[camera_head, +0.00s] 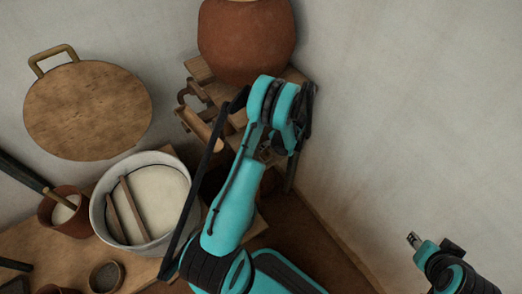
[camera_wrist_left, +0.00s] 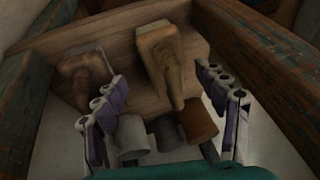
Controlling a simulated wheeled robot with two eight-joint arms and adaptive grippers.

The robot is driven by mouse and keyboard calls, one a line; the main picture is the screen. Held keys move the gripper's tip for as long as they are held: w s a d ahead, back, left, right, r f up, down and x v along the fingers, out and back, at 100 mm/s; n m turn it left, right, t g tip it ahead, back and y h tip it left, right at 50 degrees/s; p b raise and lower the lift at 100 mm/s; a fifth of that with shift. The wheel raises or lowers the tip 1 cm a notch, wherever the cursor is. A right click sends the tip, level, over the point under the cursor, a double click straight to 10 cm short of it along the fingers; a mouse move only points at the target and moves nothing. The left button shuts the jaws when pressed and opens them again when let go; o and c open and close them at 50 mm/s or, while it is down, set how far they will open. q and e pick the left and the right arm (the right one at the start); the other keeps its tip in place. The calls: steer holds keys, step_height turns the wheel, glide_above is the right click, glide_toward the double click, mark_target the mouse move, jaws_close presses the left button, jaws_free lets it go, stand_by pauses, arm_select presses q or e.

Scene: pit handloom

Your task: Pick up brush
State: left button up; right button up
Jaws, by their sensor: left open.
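In the left wrist view, a pale wooden piece with a broad head and narrowing handle, seemingly the brush (camera_wrist_left: 160,50), lies on a wooden board. My left gripper (camera_wrist_left: 162,85) is open, its fingers on either side of the handle. I cannot tell whether they touch it; a gap shows on each side. In the head view my teal left arm reaches into the corner shelf and hides the brush. My right gripper (camera_head: 414,241) is at the lower right, away from the shelf; its jaws are too small to read.
A second, darker wooden piece (camera_wrist_left: 85,72) lies beside the left finger. Grey cylinders (camera_wrist_left: 132,138) and a brown one (camera_wrist_left: 198,121) are close below. Weathered beams (camera_wrist_left: 262,50) flank the board. A clay pot (camera_head: 246,40) stands above; a white basin (camera_head: 158,190) stands left.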

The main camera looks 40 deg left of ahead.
arm_select(q)
steer(key=b+x, duration=0.1)
steer(key=x, duration=0.1)
steer(key=a+b+x, duration=0.1)
steer(key=x, duration=0.2)
steer(key=shift+s+a+f, duration=0.1)
steer(key=shift+s, duration=0.05)
steer(key=c, duration=1.4)
